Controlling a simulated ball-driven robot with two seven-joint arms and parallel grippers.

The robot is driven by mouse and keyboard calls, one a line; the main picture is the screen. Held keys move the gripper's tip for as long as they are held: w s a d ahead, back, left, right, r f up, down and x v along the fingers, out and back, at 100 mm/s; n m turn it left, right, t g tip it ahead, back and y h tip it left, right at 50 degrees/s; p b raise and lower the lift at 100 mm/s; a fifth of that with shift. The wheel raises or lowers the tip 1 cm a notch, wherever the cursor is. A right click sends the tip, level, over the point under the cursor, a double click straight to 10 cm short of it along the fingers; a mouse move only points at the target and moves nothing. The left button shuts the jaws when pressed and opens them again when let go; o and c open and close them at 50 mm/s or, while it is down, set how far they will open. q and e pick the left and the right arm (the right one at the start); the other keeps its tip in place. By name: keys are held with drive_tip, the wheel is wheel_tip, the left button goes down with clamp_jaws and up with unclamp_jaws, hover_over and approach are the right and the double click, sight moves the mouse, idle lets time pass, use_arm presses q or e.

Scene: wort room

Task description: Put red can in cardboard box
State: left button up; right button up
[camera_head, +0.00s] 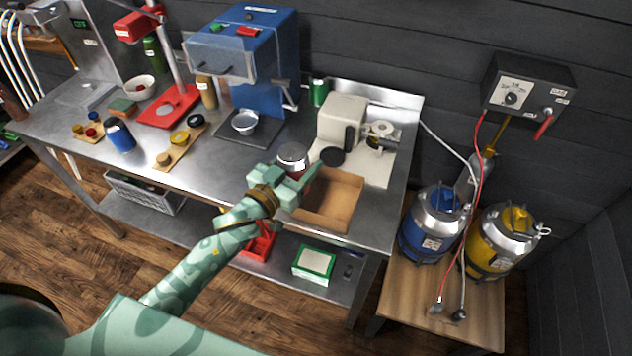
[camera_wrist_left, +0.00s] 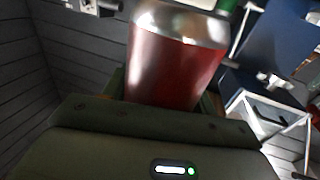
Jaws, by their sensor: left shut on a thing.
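My left gripper (camera_head: 291,184) is shut on the red can (camera_head: 294,158), whose silver top shows above the fingers in the head view. In the left wrist view the red can (camera_wrist_left: 173,65) stands large and nearly upright in the grip, its lower part hidden by the gripper. The open cardboard box (camera_head: 330,198) sits on the steel table near its front right edge. The gripper and can are at the left side of the box, and I cannot tell how high above it. The visible box floor is empty. My right gripper is not seen.
A blue can (camera_head: 119,135) and a wooden strip with lids (camera_head: 178,143) are on the table at left. A blue machine (camera_head: 246,60) stands behind, with a metal bowl (camera_head: 244,122) before it. A white appliance (camera_head: 341,121) and a green can (camera_head: 318,92) stand behind the box.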

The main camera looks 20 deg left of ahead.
use_arm(q)
drive_tip(key=w+d+f+b, duration=0.2)
drive_tip(key=w+f+b, duration=0.1)
drive_tip(key=f, duration=0.5)
drive_tip(key=shift+w+d+f, duration=0.15)
drive_tip(key=shift+w+f, duration=0.1)
drive_tip(key=shift+w, duration=0.1)
drive_tip(key=shift+f+b, duration=0.5)
drive_tip(key=shift+f, duration=0.15)
drive_tip(key=o, duration=1.2)
